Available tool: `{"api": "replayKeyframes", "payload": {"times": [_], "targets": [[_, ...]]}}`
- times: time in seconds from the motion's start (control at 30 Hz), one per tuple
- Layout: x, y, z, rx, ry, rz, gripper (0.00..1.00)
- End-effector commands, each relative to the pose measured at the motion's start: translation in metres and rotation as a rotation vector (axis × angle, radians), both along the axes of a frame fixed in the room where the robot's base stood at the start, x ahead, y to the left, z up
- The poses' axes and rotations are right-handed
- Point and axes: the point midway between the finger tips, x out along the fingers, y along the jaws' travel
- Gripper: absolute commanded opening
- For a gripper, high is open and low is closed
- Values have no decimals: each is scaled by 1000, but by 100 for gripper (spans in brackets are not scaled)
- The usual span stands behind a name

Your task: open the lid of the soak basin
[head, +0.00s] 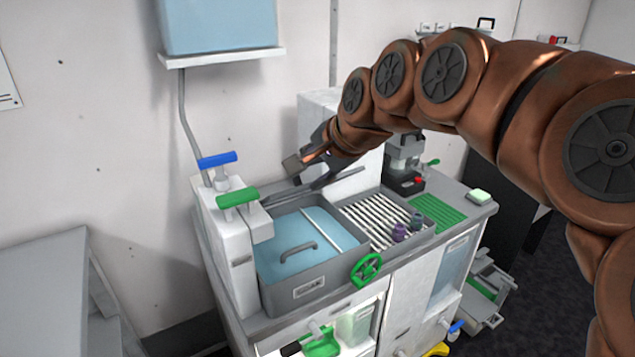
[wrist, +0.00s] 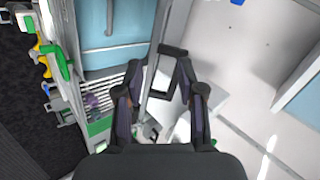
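The soak basin (head: 310,287) is a grey tub with a label on its front, set in the counter. Its light blue lid (head: 285,262) lies flat over the tub, with a grey bar handle (head: 299,247) towards the front. The lid (wrist: 128,28) and its handle (wrist: 108,18) also show at the top left of the wrist view. My gripper (head: 305,174) is above and behind the basin's back edge, away from the handle. In the wrist view my gripper (wrist: 162,76) has its fingers spread, with nothing clearly held between them.
A slatted drain rack (head: 375,220) with small purple and teal pieces adjoins the basin on the right. A white tap block with blue (head: 217,159) and green (head: 238,197) levers stands left. A green handwheel (head: 366,269) is at the front. A blue tank (head: 220,25) hangs above.

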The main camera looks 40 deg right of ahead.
Motion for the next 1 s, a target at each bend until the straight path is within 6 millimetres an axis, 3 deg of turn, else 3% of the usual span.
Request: {"api": "replayKeyframes", "payload": {"times": [0.03, 0.1, 0.23, 0.47, 0.8, 1.0], "targets": [[3, -19, 2, 37, -48, -74, 39], [4, -38, 13, 78, -98, -149, 39], [5, -55, 24, 119, -142, -217, 39], [17, -57, 17, 126, -143, -223, 39], [53, -59, -13, 124, -140, -219, 39], [65, -60, -24, 125, -143, -220, 39]]}}
